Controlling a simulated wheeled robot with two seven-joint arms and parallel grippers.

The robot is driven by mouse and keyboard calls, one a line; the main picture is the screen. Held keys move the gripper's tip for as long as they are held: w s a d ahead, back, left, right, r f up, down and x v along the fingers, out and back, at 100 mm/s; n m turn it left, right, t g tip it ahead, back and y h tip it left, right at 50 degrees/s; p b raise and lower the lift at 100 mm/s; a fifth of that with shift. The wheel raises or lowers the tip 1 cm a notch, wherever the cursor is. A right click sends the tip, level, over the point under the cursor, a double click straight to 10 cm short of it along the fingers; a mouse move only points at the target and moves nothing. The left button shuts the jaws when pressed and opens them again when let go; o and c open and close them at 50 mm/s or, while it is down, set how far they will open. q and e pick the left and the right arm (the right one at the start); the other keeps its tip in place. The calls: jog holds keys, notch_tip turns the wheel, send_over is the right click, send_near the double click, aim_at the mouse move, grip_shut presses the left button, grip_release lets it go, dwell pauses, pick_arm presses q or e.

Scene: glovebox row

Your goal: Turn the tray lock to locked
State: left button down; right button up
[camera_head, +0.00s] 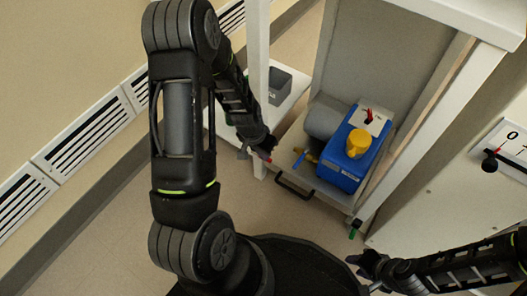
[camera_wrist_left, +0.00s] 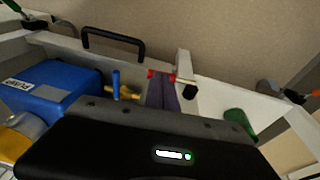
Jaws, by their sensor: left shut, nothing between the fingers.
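My left gripper (camera_wrist_left: 162,92) is shut and empty, with its fingers at the front rim of the tray. In the head view the left gripper (camera_head: 264,154) is beside the white post, left of the black tray handle (camera_head: 295,187). A small red part (camera_wrist_left: 172,77) shows right at the fingertips, next to a white block with a black end (camera_wrist_left: 183,66). I cannot tell whether this is the tray lock or how it is turned, as the fingers cover part of it. My right gripper (camera_head: 368,266) is low, in front of the cabinet, and its jaws are unclear.
A blue box (camera_head: 342,177) with a yellow cap (camera_head: 358,143) stands on the tray. A small blue-handled brass valve (camera_wrist_left: 124,91) is close to my left fingers. A grey bin (camera_head: 277,85) is behind the post. Open floor lies in front.

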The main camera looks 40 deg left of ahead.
pick_arm(q)
notch_tip(320, 180, down, 6)
jog(key=d+y+p, duration=0.1)
jog(key=y+p, duration=0.1)
jog(key=y, duration=0.2)
jog(key=shift+d+p, duration=0.25)
jog(key=shift+p, duration=0.1)
dwell(0.4)
jog(key=shift+f, duration=0.15)
dwell(0.3)
